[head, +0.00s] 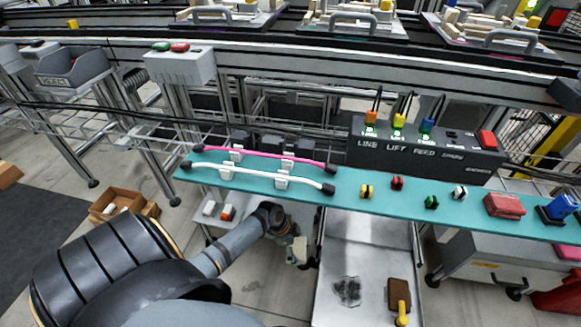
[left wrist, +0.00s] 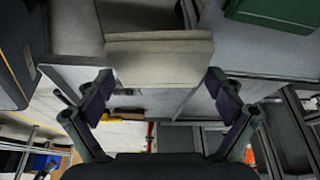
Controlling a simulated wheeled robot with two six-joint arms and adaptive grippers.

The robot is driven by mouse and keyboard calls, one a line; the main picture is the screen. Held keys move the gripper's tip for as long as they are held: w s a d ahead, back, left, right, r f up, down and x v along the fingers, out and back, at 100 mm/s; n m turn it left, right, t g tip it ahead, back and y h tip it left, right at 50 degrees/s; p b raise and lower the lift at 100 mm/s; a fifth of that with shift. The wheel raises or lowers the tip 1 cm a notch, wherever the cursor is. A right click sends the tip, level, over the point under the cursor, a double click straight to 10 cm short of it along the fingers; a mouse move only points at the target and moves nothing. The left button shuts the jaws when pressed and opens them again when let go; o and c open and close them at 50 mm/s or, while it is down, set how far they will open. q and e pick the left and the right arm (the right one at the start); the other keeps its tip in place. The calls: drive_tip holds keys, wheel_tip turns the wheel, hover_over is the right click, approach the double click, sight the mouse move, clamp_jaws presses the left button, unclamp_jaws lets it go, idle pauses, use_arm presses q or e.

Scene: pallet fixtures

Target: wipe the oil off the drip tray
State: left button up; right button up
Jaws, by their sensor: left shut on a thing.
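The drip tray (head: 372,248) is a grey metal pan below the front of the teal shelf. A dark, mottled oil patch (head: 347,291) lies on its floor. My left gripper (head: 299,254) is just outside the tray's left edge, above the floor. It is shut on a pale beige pad (head: 297,248), which also shows in the left wrist view (left wrist: 160,60), spanning between the two fingers (left wrist: 160,92). The pad is apart from the oil patch. My right gripper is in neither view.
The teal shelf (head: 345,190) above holds pink and white hoses, small connectors and a red block (head: 505,206). A cardboard box (head: 122,205) stands on the floor at left.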

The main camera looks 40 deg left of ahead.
use_arm(q)
drive_tip(key=w+d+p, duration=0.2)
drive_tip(key=w+d, duration=0.1)
drive_tip(key=d, duration=0.5)
drive_tip(key=w+d+m+p, duration=0.1)
drive_tip(key=w+d+p, duration=0.1)
drive_tip(key=d, duration=0.7)
drive_tip(key=shift+w+d+r+m+g, duration=0.15)
drive_tip(key=shift+w+r+m+g, duration=0.2)
drive_tip(key=shift+w, duration=0.55)
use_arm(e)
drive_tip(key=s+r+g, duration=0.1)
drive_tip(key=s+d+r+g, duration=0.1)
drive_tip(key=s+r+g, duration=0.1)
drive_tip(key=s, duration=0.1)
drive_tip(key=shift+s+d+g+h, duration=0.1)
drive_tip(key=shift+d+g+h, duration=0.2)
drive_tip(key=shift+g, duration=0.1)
